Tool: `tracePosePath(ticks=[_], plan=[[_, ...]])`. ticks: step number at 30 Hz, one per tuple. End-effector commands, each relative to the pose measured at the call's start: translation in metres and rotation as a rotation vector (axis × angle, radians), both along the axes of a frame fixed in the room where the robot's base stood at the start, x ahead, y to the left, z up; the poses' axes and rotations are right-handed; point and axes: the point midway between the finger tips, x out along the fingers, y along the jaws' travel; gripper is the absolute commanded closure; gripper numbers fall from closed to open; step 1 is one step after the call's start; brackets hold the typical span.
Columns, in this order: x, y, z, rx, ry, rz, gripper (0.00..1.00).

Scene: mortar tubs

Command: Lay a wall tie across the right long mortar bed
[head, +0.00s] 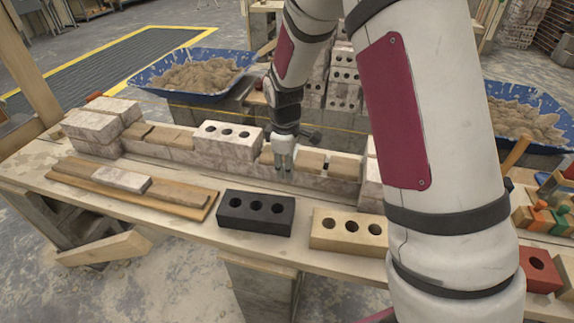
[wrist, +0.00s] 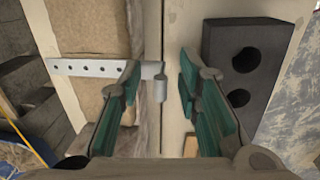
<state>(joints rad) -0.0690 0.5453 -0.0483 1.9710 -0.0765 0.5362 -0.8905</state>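A wall tie (wrist: 90,68), a pale metal strip with a row of holes, lies across a brown mortar bed (wrist: 95,30) in the wrist view. Its bent, rolled end reaches the wall's edge, between my fingers. My gripper (wrist: 160,80) has green finger pads spread apart. The left finger covers part of the strip, and a gap separates the bent end from the right finger. In the head view my gripper (head: 284,168) is low at the right mortar bed (head: 310,160), right of the three-holed brick on the wall. The tie is not clear there.
A black three-holed brick (head: 255,212) and a tan one (head: 347,232) stand on the bench (head: 190,235) in front of the wall. Boards with a pale block (head: 122,180) lie at left. Blue mortar tubs (head: 195,75) stand behind. My arm hides the wall's right part.

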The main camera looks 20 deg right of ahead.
Motion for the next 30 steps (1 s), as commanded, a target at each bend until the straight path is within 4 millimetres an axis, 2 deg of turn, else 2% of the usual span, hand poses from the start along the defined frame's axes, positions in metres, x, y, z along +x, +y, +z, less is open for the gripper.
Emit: tracePosePath(ticks=[7,11,24,30], plan=[[0.0,0.0,0.001,0.0,0.0,0.0,0.68],[0.0,0.001,0.01,0.001,-0.002,0.0,0.68],[-0.008,0.006,0.093,0.0,-0.004,-0.001,0.68],[-0.01,0.007,0.114,0.0,-0.001,0.0,0.68]])
